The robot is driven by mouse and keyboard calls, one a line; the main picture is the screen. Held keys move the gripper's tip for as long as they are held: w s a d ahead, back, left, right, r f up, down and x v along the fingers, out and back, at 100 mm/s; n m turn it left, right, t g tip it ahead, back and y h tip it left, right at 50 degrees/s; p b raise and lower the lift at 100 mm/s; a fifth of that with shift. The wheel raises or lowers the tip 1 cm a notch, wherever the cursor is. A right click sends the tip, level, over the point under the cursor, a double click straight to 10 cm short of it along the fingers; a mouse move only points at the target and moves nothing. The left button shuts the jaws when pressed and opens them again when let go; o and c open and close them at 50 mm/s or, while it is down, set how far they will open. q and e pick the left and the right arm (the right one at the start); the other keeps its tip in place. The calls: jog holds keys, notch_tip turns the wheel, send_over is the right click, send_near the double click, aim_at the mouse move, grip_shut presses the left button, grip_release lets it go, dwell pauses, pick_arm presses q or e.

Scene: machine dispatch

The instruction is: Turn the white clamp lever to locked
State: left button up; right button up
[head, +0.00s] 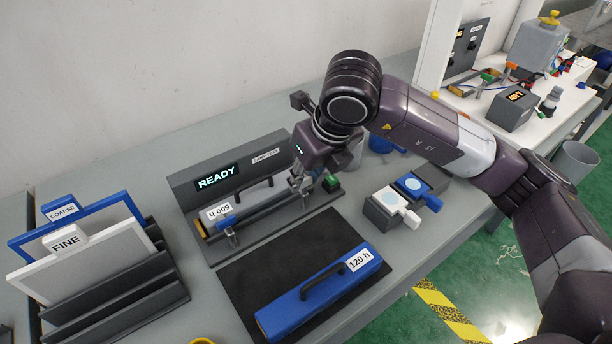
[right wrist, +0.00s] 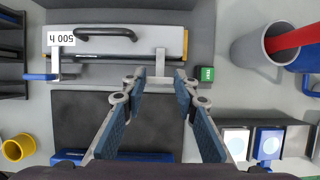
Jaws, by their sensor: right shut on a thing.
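The white clamp lever (right wrist: 160,80) is at the right-hand clamp of the test fixture (head: 232,170). In the right wrist view it appears as a pale bar between my fingertips, roughly along the module. My right gripper (right wrist: 160,88) is shut on it; in the head view the gripper (head: 303,184) reaches down at the fixture's right end and largely hides the lever. A grey module (right wrist: 115,45) labelled 500 h lies in the fixture. The left-hand clamp has a blue lever (right wrist: 40,77). The display (head: 216,177) reads READY. My left gripper is out of view.
A green button block (right wrist: 207,74) sits close right of the gripper. A blue 120 h module (head: 320,293) lies on the dark mat (head: 245,270) in front. FINE and COARSE panels (head: 75,270) stand left. White and blue tabbed blocks (head: 390,212) are right.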

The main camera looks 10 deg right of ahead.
jog(key=shift+w, duration=0.1)
jog(key=o, duration=1.2)
jog(key=shift+c, duration=0.2)
jog(key=shift+r, duration=0.15)
jog(key=v, duration=1.2)
